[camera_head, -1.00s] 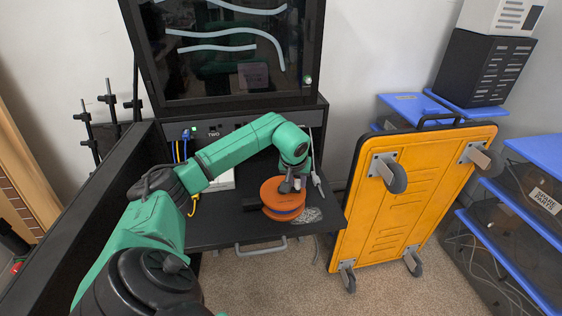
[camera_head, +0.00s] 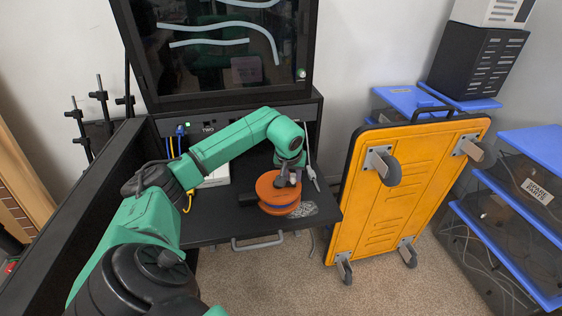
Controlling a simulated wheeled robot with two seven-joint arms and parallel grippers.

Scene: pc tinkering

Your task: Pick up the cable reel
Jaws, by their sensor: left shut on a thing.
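The fingertips are partly hidden by the wrist and the reel. I cannot tell whether the reel's underside touches the shelf. My right gripper is out of view.
A black cabinet with a dark glass door (camera_head: 220,50) rises behind the shelf. A yellow wheeled platform (camera_head: 405,190) leans to the right. Blue-edged shelves (camera_head: 500,235) stand at far right. A grey mesh-like patch (camera_head: 303,209) lies beside the reel. Carpet is free in front.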

